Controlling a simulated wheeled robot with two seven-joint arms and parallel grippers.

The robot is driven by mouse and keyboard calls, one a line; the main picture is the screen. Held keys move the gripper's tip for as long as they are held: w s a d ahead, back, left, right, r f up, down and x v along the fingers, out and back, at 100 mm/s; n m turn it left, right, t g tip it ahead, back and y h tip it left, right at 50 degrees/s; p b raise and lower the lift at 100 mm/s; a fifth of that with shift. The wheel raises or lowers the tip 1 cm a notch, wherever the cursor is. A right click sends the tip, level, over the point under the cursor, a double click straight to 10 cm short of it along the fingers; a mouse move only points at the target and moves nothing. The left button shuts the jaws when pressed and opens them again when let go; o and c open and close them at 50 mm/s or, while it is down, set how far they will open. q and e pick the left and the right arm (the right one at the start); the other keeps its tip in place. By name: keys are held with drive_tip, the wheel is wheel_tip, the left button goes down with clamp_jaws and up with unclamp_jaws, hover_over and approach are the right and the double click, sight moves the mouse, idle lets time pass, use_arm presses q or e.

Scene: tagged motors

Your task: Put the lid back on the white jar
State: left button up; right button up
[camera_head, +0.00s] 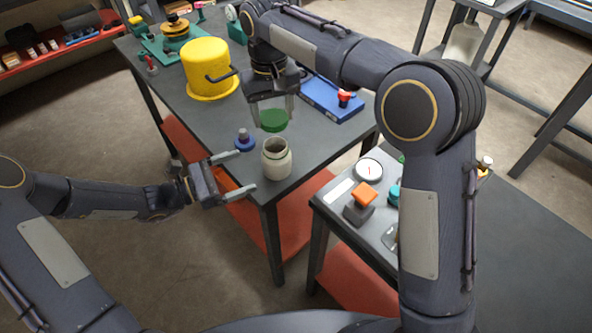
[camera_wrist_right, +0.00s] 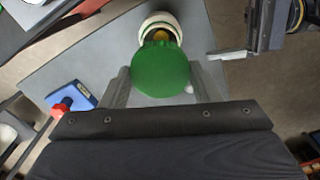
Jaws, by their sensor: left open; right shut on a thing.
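The white jar (camera_head: 276,160) stands upright and open near the front corner of the dark table. The green lid (camera_head: 273,121) is held in my right gripper (camera_head: 272,108), which is shut on it above and slightly behind the jar. In the right wrist view the green lid (camera_wrist_right: 161,69) lies between the fingers and covers part of the white jar (camera_wrist_right: 160,22), with something yellow-orange at its mouth. The lid is apart from the jar in the head view. My left gripper (camera_head: 240,171) is open and empty, left of the jar, its fingers pointing toward it.
A small blue-based knob piece (camera_head: 244,142) stands just left of the jar. A yellow cylinder (camera_head: 208,70) and a blue tray (camera_head: 332,99) are farther back. A second table with a gauge (camera_head: 369,169) and an orange-topped block (camera_head: 363,198) is at the right.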

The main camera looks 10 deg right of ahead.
use_arm(q)
drive_tip(key=shift+w+d+f+n+t, duration=0.15)
drive_tip(key=shift+d+f+n+t, duration=0.15)
drive_tip(key=shift+f+n, duration=0.15)
use_arm(e)
drive_tip(key=shift+s, duration=0.15)
use_arm(q)
drive_tip(key=x, duration=1.2)
drive_tip(key=shift+a, duration=0.1)
drive_tip(key=c, duration=1.5)
drive_tip(key=shift+o, duration=0.2)
use_arm(e)
hover_over(275, 138)
drive_tip(key=s, duration=0.3)
drive_tip(key=shift+w+f, duration=0.2)
drive_tip(key=shift+f, duration=2.35)
drive_tip(key=shift+f, duration=0.85)
drive_tip(key=shift+f, duration=0.55)
